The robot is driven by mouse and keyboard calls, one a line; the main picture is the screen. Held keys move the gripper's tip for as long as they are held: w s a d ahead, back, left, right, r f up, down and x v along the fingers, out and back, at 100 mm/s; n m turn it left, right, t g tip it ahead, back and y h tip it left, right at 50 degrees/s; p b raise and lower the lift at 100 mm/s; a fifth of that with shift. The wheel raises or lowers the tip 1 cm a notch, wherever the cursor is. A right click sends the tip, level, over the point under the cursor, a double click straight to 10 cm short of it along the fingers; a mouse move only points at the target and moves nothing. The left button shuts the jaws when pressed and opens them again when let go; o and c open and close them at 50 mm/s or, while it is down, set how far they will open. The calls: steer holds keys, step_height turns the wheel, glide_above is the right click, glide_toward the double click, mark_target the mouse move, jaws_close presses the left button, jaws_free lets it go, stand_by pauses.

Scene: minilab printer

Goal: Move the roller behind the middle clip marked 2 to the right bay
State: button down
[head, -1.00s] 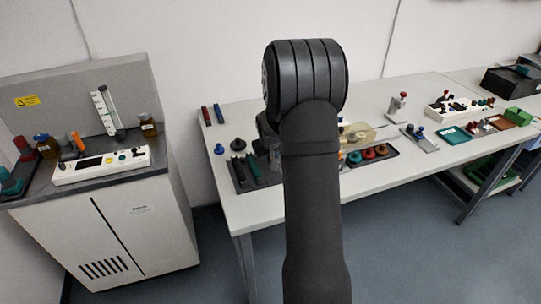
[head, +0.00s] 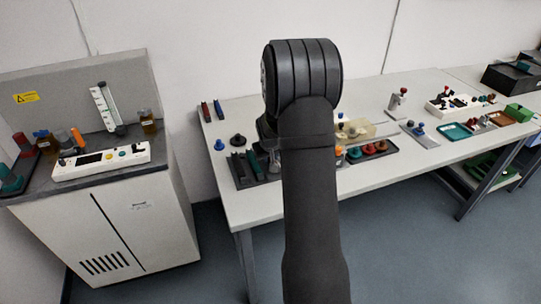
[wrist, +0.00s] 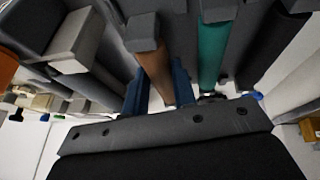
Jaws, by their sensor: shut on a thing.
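In the wrist view, the two blue fingers of my gripper (wrist: 158,92) are closed around a brown roller (wrist: 154,70). A dark grey block (wrist: 144,30) covers its upper part. A teal roller (wrist: 211,52) stands to the right, with another grey block (wrist: 218,9) at its top, and a dark roller (wrist: 262,45) lies further right. No number is readable on the blocks, so I cannot tell which clip is marked 2. In the head view, a dark rack (head: 250,178) sits on the table left of my arm. My arm hides the gripper and part of the rack there.
On the white table (head: 225,205), a blue knob (head: 219,145) and a dark knob (head: 238,140) stand behind the rack. A dark tray (head: 372,151) with coloured round parts lies right of my arm. A grey cabinet (head: 130,225) stands apart at left.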

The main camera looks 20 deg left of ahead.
steer(key=shift+f, duration=0.15)
steer(key=shift+f, duration=0.6)
steer(key=c, duration=1.1)
jaws_free()
steer(key=shift+r, duration=0.1)
steer(key=shift+r, duration=4.35)
